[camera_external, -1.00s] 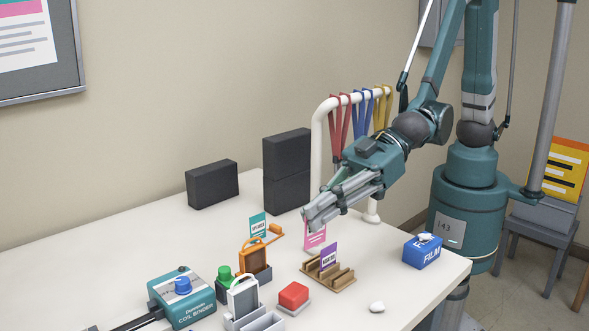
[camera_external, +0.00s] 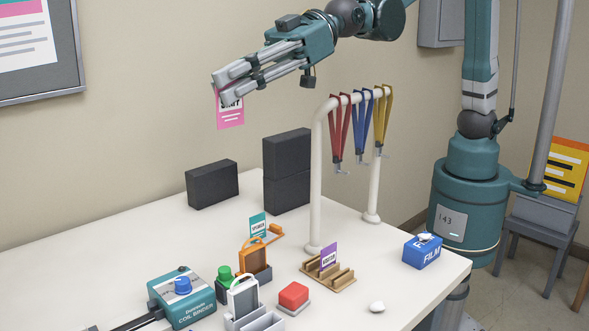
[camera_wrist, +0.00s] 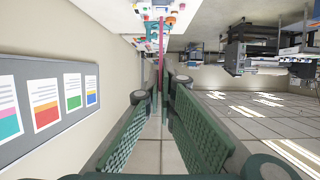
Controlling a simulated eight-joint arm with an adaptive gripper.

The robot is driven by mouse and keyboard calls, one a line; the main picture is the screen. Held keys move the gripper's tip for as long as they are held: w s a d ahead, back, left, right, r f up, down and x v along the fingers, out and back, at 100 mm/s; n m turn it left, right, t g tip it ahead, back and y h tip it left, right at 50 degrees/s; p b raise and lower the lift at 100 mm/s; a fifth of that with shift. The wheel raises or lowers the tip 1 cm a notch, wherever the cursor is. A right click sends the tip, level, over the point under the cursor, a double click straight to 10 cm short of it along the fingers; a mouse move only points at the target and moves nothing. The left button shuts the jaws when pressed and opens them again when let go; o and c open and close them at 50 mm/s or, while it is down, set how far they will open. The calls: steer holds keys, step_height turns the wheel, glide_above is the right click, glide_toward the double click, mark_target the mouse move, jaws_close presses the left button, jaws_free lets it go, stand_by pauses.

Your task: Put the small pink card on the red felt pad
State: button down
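The small pink card (camera_external: 230,110) hangs from the fingertips of my gripper (camera_external: 221,86), high above the table in the external view. My gripper is shut on its upper edge, and the fingers cover part of the card. In the wrist view the card (camera_wrist: 161,45) shows as a thin pink strip beyond the fingertips.
A wooden slotted rack (camera_external: 328,278) holds a purple card. A white rail (camera_external: 317,185) with hanging lanyards stands behind it.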

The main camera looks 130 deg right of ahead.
steer(key=d+f+m+h, duration=0.1)
steer(key=d+f+h, duration=0.1)
steer(key=d, duration=1.2)
step_height(320, 180, down, 15)
steer(key=d+n+y+b, duration=0.1)
steer(key=d+y+b, duration=0.1)
steer(key=s+a+f+n+g+y, duration=0.1)
steer(key=a+f+n+y, duration=0.45)
steer(key=a+f, duration=0.4)
steer(key=s+a+n+g+y+b, duration=0.1)
steer(key=s+a+n+g+y, duration=0.6)
steer(key=a, duration=0.5)
steer(key=shift+s+n+g+y, duration=0.4)
steer(key=shift+s+n, duration=0.25)
steer(key=shift+s, duration=0.1)
